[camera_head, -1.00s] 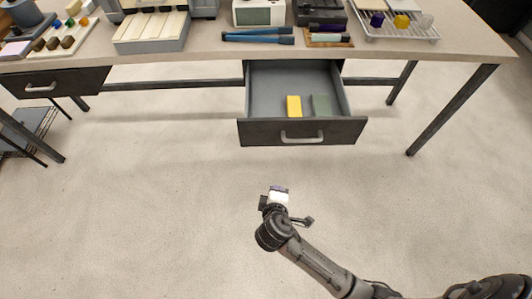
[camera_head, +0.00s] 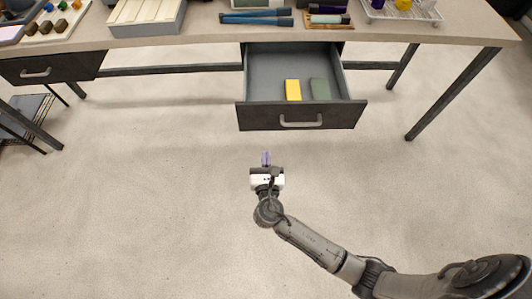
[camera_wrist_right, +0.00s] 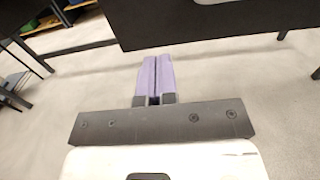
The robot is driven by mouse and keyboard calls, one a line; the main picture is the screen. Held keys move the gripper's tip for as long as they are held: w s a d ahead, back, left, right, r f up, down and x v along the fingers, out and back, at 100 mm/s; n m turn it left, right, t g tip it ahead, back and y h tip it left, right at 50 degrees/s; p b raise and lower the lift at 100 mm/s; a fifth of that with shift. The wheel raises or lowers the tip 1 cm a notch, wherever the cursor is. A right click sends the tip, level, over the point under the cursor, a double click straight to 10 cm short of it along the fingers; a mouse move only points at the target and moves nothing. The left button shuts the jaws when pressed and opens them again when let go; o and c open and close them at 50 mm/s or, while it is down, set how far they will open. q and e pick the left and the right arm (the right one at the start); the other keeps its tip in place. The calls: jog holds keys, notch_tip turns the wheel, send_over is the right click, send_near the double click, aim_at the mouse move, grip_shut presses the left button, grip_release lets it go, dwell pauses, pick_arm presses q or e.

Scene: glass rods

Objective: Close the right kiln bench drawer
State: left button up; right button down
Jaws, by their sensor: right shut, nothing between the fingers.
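The right kiln bench drawer (camera_head: 260,117) is pulled out under the bench top, with a dark front and a pale bar handle (camera_head: 301,121). Inside it lie a yellow block (camera_head: 293,90) and a grey-green block (camera_head: 320,90). My right gripper (camera_head: 266,158) is in front of the drawer, toward its left side, apart from it. Its purple fingers are together and empty. In the right wrist view the fingers (camera_wrist_right: 155,78) point toward the dark drawer front (camera_wrist_right: 210,22), with a gap between. My left gripper is not in view.
The bench top (camera_head: 210,35) carries blue tools (camera_head: 256,17), a ribbed tray (camera_head: 148,15) and a wire rack (camera_head: 400,12). The left drawer (camera_head: 48,68) looks shut. A bench leg (camera_head: 455,95) stands to the right. The floor before the drawer is clear.

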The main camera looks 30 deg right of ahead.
aim_at(265, 120)
jog(key=b+x, duration=0.2)
jog(key=x, duration=0.8)
jog(key=shift+w+f+b, duration=0.1)
jog(key=shift+b, duration=0.2)
jog(key=shift+x, duration=0.75)
jog(key=shift+w+d, duration=0.1)
